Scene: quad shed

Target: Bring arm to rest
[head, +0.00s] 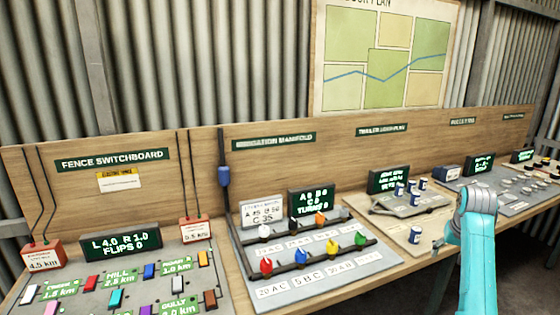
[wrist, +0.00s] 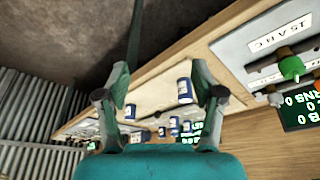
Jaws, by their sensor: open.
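My gripper (wrist: 158,100) shows in the wrist view with its two fingers spread wide apart and nothing between them. Behind the gap lie the wooden bench and several blue-and-white cans, one of them a can (wrist: 185,90) near the right finger. The cans look farther off than the fingers, and I see no contact. In the head view my teal arm rises at the lower right, in front of the bench edge. Its gripper cannot be made out there.
The bench carries the fence switchboard (head: 190,281), the irrigation manifold (head: 290,292) with coloured valve handles, and a trailer board (head: 388,233) with cans (head: 415,235). More small items stand at the far right. A plan (head: 387,55) hangs on the corrugated wall. Dark floor lies in front.

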